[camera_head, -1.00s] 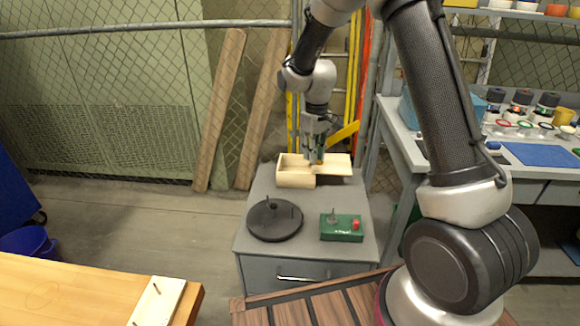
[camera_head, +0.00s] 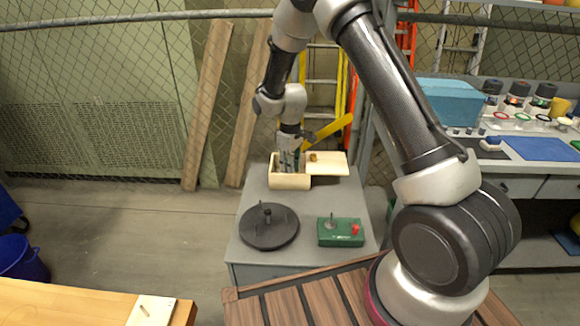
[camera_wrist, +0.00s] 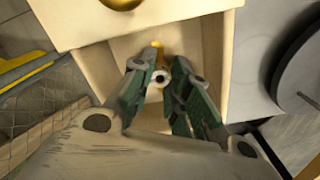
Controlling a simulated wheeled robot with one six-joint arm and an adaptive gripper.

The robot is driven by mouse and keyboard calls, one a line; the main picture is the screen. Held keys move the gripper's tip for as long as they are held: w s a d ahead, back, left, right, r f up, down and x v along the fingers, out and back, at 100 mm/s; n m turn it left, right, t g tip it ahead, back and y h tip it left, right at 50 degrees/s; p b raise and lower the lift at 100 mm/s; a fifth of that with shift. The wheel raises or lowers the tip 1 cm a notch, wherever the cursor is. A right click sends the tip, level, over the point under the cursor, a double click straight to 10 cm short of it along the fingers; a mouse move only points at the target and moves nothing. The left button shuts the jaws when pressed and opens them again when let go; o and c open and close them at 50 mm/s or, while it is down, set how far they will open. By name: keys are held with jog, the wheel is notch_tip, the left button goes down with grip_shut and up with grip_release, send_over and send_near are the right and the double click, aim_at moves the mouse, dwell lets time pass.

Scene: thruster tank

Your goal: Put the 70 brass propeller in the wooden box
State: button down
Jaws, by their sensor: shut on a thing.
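The wooden box (camera_head: 290,182) stands open at the back of the grey cabinet. Its pale lid (camera_head: 335,166) lies to the right with a round brass piece (camera_head: 313,157) on it; that piece also shows at the top of the wrist view (camera_wrist: 124,3). My gripper (camera_head: 288,168) points down over the box opening, its fingertips low at the rim. In the wrist view my gripper (camera_wrist: 162,85) is shut on a small propeller (camera_wrist: 160,76), seen as a pale hub ring with a bit of brass beyond it. The fingers hide most of it, and no number is readable.
A yellow bar (camera_head: 330,128) slants behind my gripper. A workbench is at right.

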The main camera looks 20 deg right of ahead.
jog(key=shift+f, duration=0.15)
jog(key=c, duration=1.4)
grip_release()
jog(key=shift+o, duration=0.2)
jog(key=s+d+r+m+t, duration=0.1)
jog(key=s+d+r, duration=0.2)
jog(key=r, duration=0.9)
jog(key=s+d+r+m, duration=0.1)
jog(key=s+d+r, duration=0.15)
jog(key=r, duration=0.85)
jog(key=s+d+r+m+t, duration=0.1)
jog(key=s+d+r, duration=0.15)
jog(key=s, duration=0.25)
jog(key=s+d+r+m, duration=0.1)
jog(key=s+d+r, duration=0.1)
jog(key=s+r, duration=0.3)
jog(key=s+d+r+m+t, duration=0.1)
jog(key=s+d+r+m, duration=0.15)
jog(key=s, duration=0.35)
jog(key=s+d+m+t, duration=0.1)
jog(key=s+d+m, duration=0.1)
jog(key=s, duration=1)
jog(key=shift+s+d, duration=0.25)
jog(key=shift+s, duration=0.1)
